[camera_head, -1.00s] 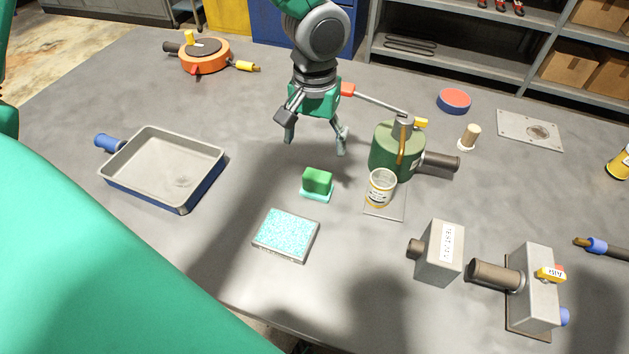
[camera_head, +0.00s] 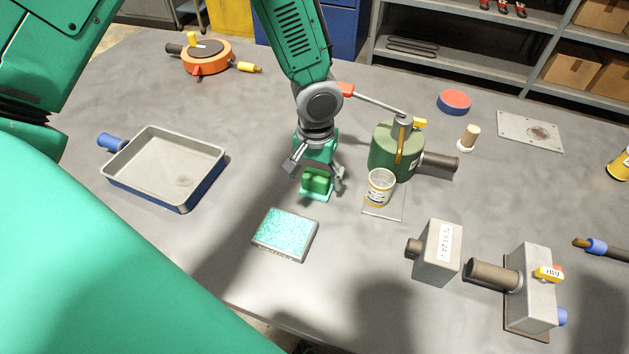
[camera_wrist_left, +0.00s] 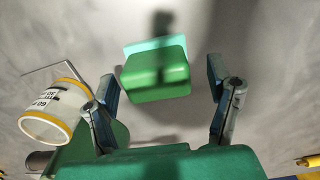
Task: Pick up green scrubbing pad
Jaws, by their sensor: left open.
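The green scrubbing pad (camera_head: 317,182) is a small green block with a pale teal layer under it, sitting on the grey table. It also shows in the left wrist view (camera_wrist_left: 156,76), lying between and a little beyond the fingertips. My left gripper (camera_head: 318,180) points down over the pad, with its fingers spread on either side of it. The left wrist view shows both fingers (camera_wrist_left: 163,82) apart, with a gap to the pad on each side. My right gripper is not seen.
A labelled jar (camera_head: 380,188) and a green canister (camera_head: 393,150) with a handle stand close to the right of the pad. A teal-topped sponge tray (camera_head: 285,234) lies in front. A blue-grey pan (camera_head: 167,168) is at left. The table between pan and pad is clear.

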